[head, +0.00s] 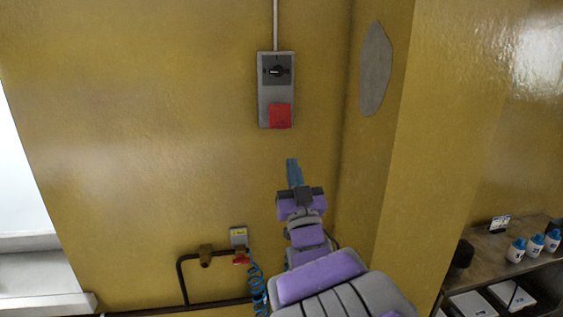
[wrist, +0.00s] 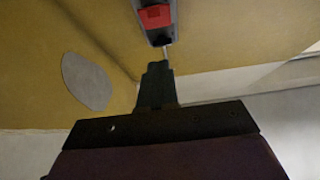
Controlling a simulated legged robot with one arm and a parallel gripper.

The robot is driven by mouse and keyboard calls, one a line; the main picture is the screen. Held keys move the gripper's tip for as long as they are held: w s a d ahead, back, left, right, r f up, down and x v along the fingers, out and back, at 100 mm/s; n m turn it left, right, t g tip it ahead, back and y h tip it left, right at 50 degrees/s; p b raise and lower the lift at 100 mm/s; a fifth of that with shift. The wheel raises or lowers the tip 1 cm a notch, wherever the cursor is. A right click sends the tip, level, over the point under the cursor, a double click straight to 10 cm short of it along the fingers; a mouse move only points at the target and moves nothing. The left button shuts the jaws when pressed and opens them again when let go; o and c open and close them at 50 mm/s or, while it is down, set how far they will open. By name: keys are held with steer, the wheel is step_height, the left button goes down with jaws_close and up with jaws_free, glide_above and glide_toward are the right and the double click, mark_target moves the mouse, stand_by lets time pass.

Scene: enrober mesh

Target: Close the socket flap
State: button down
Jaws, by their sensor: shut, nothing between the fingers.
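A grey switch box (head: 264,92) is fixed to the yellow wall, with a black rotary switch (head: 276,71) in its upper half. The red socket flap (head: 280,116) is at its lower end; I cannot tell from these views how far it stands open. In the wrist view the picture is upside down, and the flap (wrist: 155,17) shows at the top edge on the box (wrist: 158,36). My gripper (head: 292,164) is shut and empty, below the flap in the head view and apart from it. Its fingers also show in the wrist view (wrist: 157,68), pointing towards the box.
A conduit (head: 275,25) runs up from the box. A wall corner with a grey oval patch (head: 375,68) is to the right. Below left are pipework (head: 182,275) and a coiled blue hose (head: 257,285). A shelf (head: 490,255) with bottles stands at the lower right.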

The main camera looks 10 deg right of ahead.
mark_target(284, 127)
steer(key=p+x, duration=0.1)
steer(key=x, duration=0.3)
steer(key=w+f+p+x, duration=0.1)
steer(key=x, duration=0.2)
steer(key=f+p+x, duration=0.1)
steer(key=x, duration=0.3)
steer(key=shift+w+d, duration=0.1)
steer(key=shift+w, duration=0.45)
steer(key=shift+w+d+f+t+b, duration=0.2)
steer(key=shift+d+f+t+b, duration=0.1)
steer(key=shift+t+b, duration=0.15)
steer(key=shift+w+a+f+b, duration=0.3)
steer(key=shift+w+a, duration=0.1)
steer(key=shift+w, duration=0.2)
